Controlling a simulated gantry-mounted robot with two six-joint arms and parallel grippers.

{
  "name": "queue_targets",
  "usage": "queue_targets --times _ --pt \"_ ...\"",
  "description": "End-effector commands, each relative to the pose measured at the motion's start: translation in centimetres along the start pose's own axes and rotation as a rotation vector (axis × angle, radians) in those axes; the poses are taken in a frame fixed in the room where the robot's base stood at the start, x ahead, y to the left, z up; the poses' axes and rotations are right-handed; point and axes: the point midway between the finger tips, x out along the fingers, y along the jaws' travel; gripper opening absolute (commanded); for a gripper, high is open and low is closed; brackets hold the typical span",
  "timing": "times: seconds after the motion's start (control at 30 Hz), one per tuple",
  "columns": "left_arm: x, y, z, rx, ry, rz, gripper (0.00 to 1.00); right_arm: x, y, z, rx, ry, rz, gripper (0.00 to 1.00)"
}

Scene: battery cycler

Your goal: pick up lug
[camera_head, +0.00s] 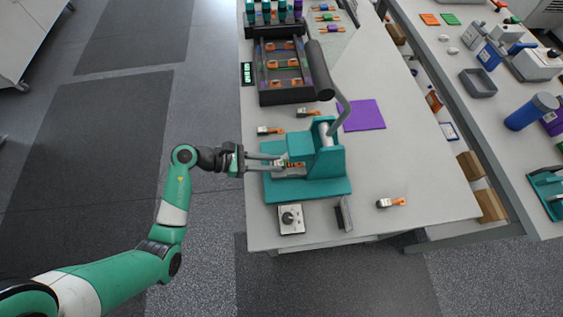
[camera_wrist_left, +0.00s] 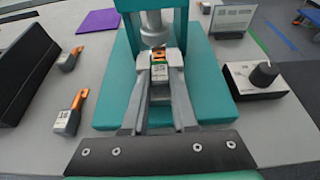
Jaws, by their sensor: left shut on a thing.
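My left gripper (camera_head: 282,164) reaches in from the left to the teal press (camera_head: 328,166). In the left wrist view its two fingers (camera_wrist_left: 160,75) are shut on a small lug (camera_wrist_left: 160,70) with a grey body and an orange-copper end. The held lug is beneath the press's grey ram (camera_wrist_left: 152,28), over the teal base (camera_wrist_left: 215,95). I cannot tell whether it touches the base. My right gripper is not in view.
A small box with a black knob (camera_head: 290,219) and a dark upright plate (camera_head: 344,214) stand in front of the press. A purple mat (camera_head: 363,115) lies behind right. A black rack (camera_head: 282,96) stands at the back. Bare table (camera_head: 420,170) lies to the right.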

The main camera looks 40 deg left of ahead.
Motion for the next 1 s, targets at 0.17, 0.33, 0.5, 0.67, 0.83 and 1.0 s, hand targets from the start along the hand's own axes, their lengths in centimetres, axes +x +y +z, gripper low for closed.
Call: queue_targets --times 0.17,0.33,0.5,0.67,0.83,1.0 --pt "-0.1 0.0 0.3 0.001 0.0 0.0 0.0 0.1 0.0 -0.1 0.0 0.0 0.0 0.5" --pt "-0.9 0.1 1.7 0.001 0.0 0.001 0.0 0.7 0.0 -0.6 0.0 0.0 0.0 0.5" --pt "-3.9 0.1 0.1 -0.003 0.0 0.006 0.0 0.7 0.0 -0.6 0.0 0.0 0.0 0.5" --pt "-7.4 0.2 -1.4 -0.004 0.0 0.007 0.0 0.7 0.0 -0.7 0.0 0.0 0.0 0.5" --pt "-12.0 0.2 -3.3 -0.003 0.0 0.009 0.0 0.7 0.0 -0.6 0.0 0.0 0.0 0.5" --pt "-15.5 0.1 -4.9 -0.002 0.0 0.006 0.0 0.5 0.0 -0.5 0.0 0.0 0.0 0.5"
